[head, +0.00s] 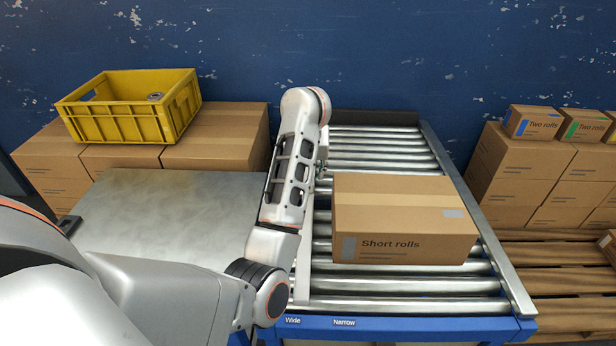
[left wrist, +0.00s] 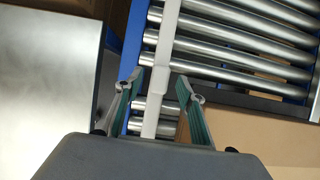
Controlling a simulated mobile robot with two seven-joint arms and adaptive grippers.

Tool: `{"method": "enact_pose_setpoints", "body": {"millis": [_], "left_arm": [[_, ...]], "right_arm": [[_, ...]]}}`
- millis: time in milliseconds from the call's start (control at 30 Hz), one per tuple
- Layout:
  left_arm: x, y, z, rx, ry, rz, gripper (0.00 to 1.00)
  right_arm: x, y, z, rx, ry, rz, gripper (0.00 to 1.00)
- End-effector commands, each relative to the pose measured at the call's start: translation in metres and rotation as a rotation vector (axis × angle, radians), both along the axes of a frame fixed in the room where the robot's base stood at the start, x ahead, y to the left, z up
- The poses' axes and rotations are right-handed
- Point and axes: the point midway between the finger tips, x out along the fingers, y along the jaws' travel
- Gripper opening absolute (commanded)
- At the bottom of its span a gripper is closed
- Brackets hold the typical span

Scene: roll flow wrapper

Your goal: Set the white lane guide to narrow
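The white lane guide (left wrist: 152,112) runs between the two fingers of my left gripper (left wrist: 163,76) in the left wrist view. The fingers are open, one on each side of the guide, with a gap visible on both sides. In the head view the near part of the guide (head: 302,268) shows on the left side of the rollers, above the "Wide" label (head: 293,320). The "Narrow" label (head: 344,322) is to its right. My left arm hides the rest of the guide and most of the gripper there. My right gripper is not in view.
A "Short rolls" carton (head: 400,218) sits on the roller conveyor (head: 420,305), right of the guide. A bare metal table (head: 165,215) stands left. A yellow crate (head: 120,122) rests on cartons behind it. Stacked cartons (head: 520,165) and a pallet (head: 565,280) are at right.

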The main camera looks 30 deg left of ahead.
Motion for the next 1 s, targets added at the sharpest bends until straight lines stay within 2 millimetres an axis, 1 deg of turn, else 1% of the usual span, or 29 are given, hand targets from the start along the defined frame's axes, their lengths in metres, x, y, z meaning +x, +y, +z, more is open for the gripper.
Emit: {"method": "enact_pose_setpoints", "body": {"millis": [33, 100, 233, 367, 567, 600, 667, 700, 733, 767, 867, 900, 967, 1000], "left_arm": [[-0.002, -0.002, 0.008, -0.001, -0.004, 0.001, 0.39], [-0.005, -0.004, 0.017, -0.002, -0.004, 0.001, 0.39], [-0.010, -0.006, 0.028, -0.002, -0.001, 0.000, 0.39], [-0.011, -0.007, 0.032, -0.002, 0.000, 0.001, 0.39], [-0.012, -0.007, 0.032, -0.002, 0.000, 0.001, 0.39], [-0.012, -0.007, 0.032, -0.002, 0.000, 0.001, 0.36], [-0.012, -0.006, 0.031, 0.002, 0.001, 0.001, 0.21], [-0.013, -0.003, 0.028, 0.011, 0.004, 0.003, 0.10], [-0.015, 0.001, 0.025, 0.023, 0.007, 0.006, 0.03], [-0.018, 0.007, 0.021, 0.040, 0.012, 0.009, 0.00], [-0.034, 0.038, 0.003, 0.135, 0.028, 0.029, 0.00], [-0.042, 0.055, -0.005, 0.185, 0.034, 0.038, 0.00], [-0.058, 0.081, -0.016, 0.275, 0.041, 0.048, 0.00], [-0.069, 0.100, -0.022, 0.339, 0.045, 0.052, 0.00]], "right_arm": [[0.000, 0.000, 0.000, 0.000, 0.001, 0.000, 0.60], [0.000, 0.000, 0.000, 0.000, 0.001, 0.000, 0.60], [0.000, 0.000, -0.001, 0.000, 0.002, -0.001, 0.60], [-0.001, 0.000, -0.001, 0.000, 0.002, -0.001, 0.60], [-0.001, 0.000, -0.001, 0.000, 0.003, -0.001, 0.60], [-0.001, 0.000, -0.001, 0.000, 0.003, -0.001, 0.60], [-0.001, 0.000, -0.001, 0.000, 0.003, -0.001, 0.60], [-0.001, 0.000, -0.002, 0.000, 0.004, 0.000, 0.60], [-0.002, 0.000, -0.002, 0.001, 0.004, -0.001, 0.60], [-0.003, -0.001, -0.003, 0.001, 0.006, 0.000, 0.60], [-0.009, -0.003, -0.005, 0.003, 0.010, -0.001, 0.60], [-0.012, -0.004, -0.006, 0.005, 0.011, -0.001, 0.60], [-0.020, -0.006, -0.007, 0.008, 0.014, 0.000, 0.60], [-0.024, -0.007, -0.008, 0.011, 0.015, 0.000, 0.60]]}}
